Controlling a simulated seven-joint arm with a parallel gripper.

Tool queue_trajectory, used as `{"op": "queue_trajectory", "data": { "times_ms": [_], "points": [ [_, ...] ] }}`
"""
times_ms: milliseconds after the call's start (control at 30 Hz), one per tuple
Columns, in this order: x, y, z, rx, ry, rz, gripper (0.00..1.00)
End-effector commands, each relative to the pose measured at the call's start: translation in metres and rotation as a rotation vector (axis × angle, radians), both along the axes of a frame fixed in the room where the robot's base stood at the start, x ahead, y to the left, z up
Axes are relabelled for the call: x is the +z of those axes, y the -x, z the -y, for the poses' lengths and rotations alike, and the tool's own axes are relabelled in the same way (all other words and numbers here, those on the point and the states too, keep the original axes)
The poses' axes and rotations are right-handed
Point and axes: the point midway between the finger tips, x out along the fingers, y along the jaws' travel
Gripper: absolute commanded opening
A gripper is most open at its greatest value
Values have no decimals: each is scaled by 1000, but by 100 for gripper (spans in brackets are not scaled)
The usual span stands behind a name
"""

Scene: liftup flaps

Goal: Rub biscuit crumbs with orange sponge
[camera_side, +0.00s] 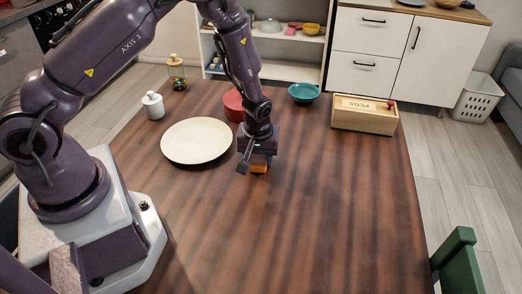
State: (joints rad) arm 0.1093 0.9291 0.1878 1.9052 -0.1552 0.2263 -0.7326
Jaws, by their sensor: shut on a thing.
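The orange sponge (259,168) shows as a small orange strip low under my gripper (257,162), near the middle of the wooden table. My gripper points down and is shut on the sponge. The sponge is at or just above the table top; I cannot tell whether it touches. Most of it is hidden by the gripper. I cannot make out any biscuit crumbs on the dark, striped wood at this size.
A white lidded jar (153,105), a teal bowl (304,92) and a wooden box (364,114) stand farther back. The table's front and right are clear.

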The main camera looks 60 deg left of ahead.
Motion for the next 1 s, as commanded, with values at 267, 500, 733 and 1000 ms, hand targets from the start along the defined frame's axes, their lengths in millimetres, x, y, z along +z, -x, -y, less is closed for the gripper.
{"op": "queue_trajectory", "data": {
  "times_ms": [267,500,733,1000],
  "points": [
    [37,-1,-1,-1,-1,6,25],
    [58,-2,-1,-1,0,6,25],
    [76,-1,-1,-1,-1,4,25],
    [79,-1,-1,0,0,3,25]
  ]
}}
